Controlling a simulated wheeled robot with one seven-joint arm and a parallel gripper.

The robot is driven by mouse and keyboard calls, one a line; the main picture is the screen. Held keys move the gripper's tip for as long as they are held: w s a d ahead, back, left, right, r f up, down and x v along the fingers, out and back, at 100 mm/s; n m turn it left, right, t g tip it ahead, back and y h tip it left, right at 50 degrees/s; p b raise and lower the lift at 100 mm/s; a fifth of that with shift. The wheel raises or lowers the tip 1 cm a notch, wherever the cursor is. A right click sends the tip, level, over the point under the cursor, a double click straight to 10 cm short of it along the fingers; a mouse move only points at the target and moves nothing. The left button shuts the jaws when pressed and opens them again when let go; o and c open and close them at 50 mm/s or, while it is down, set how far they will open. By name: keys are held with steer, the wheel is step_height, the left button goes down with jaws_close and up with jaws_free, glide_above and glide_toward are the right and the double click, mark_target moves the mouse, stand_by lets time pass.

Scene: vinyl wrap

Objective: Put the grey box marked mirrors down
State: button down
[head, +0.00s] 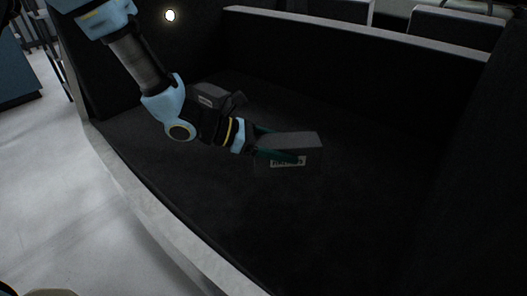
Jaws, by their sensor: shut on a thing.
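The grey box marked mirrors (299,139) is in the head view, right of the middle. Its top shows as a plain grey face, and a pale label with dark letters (289,162) shows on its near side, partly covered by a finger. My gripper (284,145) is shut on the box, with one dark green finger on its near side and one at its far side.
The bin's pale rim runs along the back and the near left side (165,232). The dark bin floor (340,220) around the box looks bare. Pale floor lies outside at the left.

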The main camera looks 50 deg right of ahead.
step_height(320, 180, down, 8)
steer(key=shift+f, duration=0.2)
stand_by(0.3)
steer(key=shift+f, duration=0.2)
jaws_free()
steer(key=shift+r, duration=0.1)
steer(key=shift+r+p, duration=0.2)
steer(key=shift+p, duration=0.1)
steer(key=b+v, duration=0.1)
steer(key=v, duration=1.1)
